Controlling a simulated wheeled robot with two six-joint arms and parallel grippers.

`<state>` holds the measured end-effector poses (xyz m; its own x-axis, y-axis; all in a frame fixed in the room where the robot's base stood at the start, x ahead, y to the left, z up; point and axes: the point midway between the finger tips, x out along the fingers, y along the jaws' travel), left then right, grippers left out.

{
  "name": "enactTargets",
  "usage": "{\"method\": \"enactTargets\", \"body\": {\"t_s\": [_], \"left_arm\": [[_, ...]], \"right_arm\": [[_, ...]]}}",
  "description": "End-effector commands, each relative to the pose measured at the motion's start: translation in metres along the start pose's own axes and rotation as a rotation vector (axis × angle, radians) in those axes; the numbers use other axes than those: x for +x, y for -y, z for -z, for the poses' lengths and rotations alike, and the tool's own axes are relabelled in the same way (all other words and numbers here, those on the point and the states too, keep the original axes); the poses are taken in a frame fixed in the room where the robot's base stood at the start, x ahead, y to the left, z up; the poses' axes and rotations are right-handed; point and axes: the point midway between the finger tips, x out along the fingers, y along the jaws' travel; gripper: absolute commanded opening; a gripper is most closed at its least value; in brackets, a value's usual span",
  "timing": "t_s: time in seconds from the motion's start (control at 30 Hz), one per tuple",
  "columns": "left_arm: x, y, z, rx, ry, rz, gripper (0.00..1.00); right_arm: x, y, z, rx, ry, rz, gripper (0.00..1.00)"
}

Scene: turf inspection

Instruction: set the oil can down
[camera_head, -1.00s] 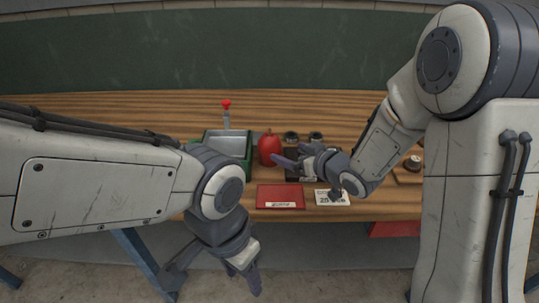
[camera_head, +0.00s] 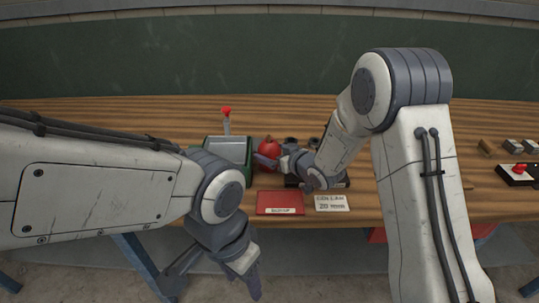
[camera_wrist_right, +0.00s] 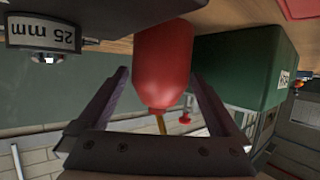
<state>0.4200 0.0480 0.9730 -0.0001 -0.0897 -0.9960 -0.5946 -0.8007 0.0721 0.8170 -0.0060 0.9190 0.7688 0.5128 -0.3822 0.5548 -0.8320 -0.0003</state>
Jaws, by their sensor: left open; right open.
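In the right wrist view, which is upside down, the red can (camera_wrist_right: 165,62) shows between the two spread fingers (camera_wrist_right: 160,76), with a thin yellowish spout. A gap shows beside the can; I cannot tell whether either finger touches it. My left gripper (camera_head: 212,284) is open and empty, low in front of the bench.
A red plate (camera_head: 280,203) and a white card (camera_head: 332,203) lie near the front edge. A black box with a red button (camera_head: 518,173) and small blocks are at the far right.

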Motion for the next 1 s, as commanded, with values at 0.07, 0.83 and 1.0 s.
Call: {"method": "enactTargets", "body": {"t_s": [0.07,0.83,1.0], "left_arm": [[0.0,0.0,0.0,0.0,0.0,0.0,0.56],[-0.001,0.0,0.0,0.0,0.0,0.0,0.56],[-0.002,0.0,0.0,0.0,0.0,0.0,0.56]], "right_arm": [[0.0,0.0,0.0,0.0,0.0,0.0,0.89],[-0.012,0.0,0.031,-0.004,-0.009,-0.001,0.0],[-0.042,-0.019,0.047,0.0,-0.006,-0.008,0.0]]}}
